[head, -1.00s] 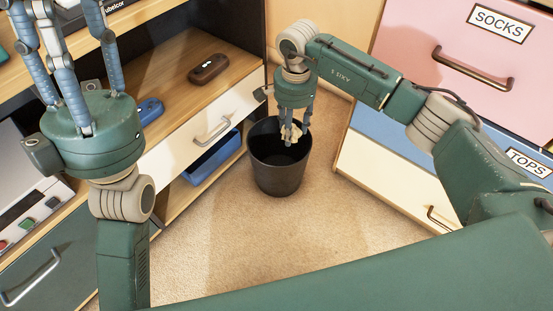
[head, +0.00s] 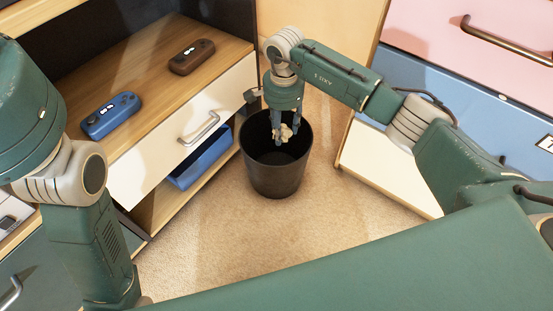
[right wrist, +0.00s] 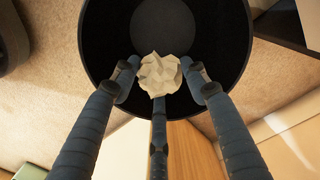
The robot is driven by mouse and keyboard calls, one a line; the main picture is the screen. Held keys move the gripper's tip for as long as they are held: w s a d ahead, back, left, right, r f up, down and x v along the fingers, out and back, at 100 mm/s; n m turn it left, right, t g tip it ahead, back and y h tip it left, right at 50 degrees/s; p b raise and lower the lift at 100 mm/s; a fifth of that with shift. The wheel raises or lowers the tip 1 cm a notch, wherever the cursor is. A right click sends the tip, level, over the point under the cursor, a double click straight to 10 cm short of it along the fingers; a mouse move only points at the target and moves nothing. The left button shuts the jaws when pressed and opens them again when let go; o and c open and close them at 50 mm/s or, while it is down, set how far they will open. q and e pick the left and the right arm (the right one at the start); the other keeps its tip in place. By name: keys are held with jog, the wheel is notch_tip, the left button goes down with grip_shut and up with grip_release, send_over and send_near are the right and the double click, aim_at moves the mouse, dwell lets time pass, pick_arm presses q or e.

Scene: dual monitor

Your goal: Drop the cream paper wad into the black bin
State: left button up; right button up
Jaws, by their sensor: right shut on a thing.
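The cream paper wad (head: 283,133) is a small crumpled ball held between the fingers of my right gripper (head: 284,128). In the right wrist view the wad (right wrist: 160,74) sits at the fingertips, with the three blue fingers around it. The black bin (head: 275,180) stands upright on the carpet. My right gripper points down over its opening, and the wad appears at or just above the rim. In the right wrist view the dark inside of the bin (right wrist: 215,35) lies behind the wad. My left arm shows at the left, but its fingers are out of view.
A wooden shelf unit with a white drawer (head: 180,135) stands left of the bin. A blue controller (head: 111,115) and a brown one (head: 192,57) lie on it. A blue box (head: 203,158) is beneath. A dresser with a pink drawer (head: 480,30) stands at the right. Carpet in front is clear.

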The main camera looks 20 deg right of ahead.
jog(key=shift+f, duration=0.15)
jog(key=o, duration=0.8)
jog(key=shift+c, duration=0.2)
notch_tip(320, 180, up, 12)
dwell(0.4)
